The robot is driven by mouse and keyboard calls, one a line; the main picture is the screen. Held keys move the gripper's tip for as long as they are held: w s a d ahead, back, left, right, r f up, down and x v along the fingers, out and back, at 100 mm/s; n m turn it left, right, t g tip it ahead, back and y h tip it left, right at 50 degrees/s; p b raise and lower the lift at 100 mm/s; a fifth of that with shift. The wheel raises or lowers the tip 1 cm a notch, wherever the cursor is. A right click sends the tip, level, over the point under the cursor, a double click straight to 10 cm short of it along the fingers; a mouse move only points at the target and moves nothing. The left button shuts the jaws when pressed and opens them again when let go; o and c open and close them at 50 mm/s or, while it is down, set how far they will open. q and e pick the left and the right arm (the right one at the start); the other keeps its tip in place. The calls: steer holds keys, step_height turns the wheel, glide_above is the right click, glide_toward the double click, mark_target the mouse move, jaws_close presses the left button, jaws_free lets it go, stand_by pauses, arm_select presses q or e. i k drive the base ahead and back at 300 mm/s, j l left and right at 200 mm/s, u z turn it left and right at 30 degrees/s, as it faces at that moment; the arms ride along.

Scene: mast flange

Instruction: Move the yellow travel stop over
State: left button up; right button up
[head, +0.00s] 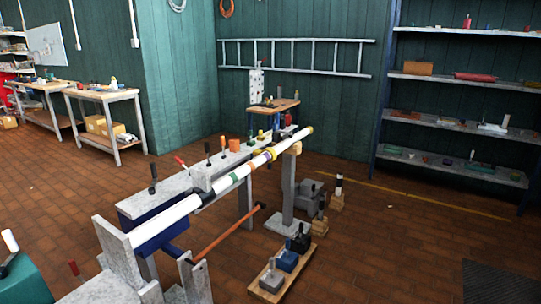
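A long white mast (172,215) lies across a grey bench, running from the lower left up to the right. A yellow ring (271,154) sits around the mast near its far end; it looks like the yellow travel stop, though it is small in this view. Another yellow band (308,130) marks the far tip. A green band (234,178) and a dark collar (207,198) sit lower on the mast. Neither of my grippers shows in the head view.
A grey post (288,190) stands under the far part of the mast. An orange-brown bar (230,232) slants below it. A wooden board (288,268) with several blocks lies on the floor. Shelves (455,125) stand at the right.

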mark_target(257, 152)
steer(key=i+l, duration=0.4)
steer(key=i+l+u, duration=0.1)
steer(key=i+l, duration=0.35)
steer(key=l, duration=0.2)
steer(key=i+l, duration=0.4)
steer(key=l, duration=0.15)
steer(key=i+l, duration=0.4)
steer(key=l, duration=0.15)
steer(key=i+l, duration=0.25)
steer(key=i, duration=0.2)
steer(key=i+l+u, duration=0.1)
steer(key=i+l, duration=0.15)
steer(key=i, duration=0.9)
